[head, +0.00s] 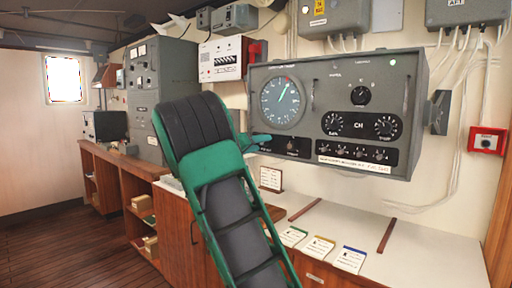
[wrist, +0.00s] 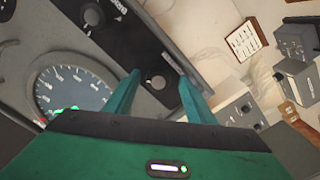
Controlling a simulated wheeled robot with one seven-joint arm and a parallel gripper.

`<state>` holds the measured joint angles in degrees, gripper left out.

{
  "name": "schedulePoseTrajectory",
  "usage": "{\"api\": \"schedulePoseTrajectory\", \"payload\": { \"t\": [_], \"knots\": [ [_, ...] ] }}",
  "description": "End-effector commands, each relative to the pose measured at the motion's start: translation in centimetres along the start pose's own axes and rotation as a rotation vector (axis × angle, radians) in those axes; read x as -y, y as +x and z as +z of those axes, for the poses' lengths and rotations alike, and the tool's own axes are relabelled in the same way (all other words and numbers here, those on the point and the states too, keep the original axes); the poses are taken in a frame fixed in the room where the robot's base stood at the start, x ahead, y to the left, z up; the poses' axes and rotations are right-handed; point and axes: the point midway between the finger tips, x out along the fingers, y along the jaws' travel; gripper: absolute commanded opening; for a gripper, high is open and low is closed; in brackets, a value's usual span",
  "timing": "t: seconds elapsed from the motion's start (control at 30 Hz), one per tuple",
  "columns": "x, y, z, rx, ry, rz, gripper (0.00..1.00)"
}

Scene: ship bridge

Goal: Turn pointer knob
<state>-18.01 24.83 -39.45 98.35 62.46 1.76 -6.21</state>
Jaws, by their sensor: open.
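A grey instrument panel (head: 335,80) on the wall carries a round dial (head: 283,101) and several black knobs. A knob with a white mark (head: 361,95) sits at upper middle, and two larger knobs (head: 333,123) (head: 386,126) sit below it. A small knob (head: 291,143) is on a black plate at lower left. My gripper (head: 266,139) is at the panel's lower left. In the wrist view its teal fingers are open, and a small round knob (wrist: 157,82) on a black strip appears between the tips (wrist: 159,75). Contact cannot be told.
A white counter (head: 427,252) lies below the panel, with coloured cards (head: 320,246) and brown strips (head: 387,235) on it. A red box (head: 488,140) is on the wall at right. Grey cabinets (head: 170,65) stand at left. Wooden floor (head: 60,245) is clear at left.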

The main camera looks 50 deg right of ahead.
Motion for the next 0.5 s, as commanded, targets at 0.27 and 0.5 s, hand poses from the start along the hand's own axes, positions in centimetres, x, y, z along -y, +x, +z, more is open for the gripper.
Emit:
{"api": "schedulePoseTrajectory", "payload": {
  "t": [0.27, 0.5],
  "knots": [
    [0.0, 0.01, 0.0, 0.0, 0.0, 0.0, 0.36],
    [0.09, -0.02, 0.0, 0.0, 0.003, -0.002, 0.09]
  ]
}}
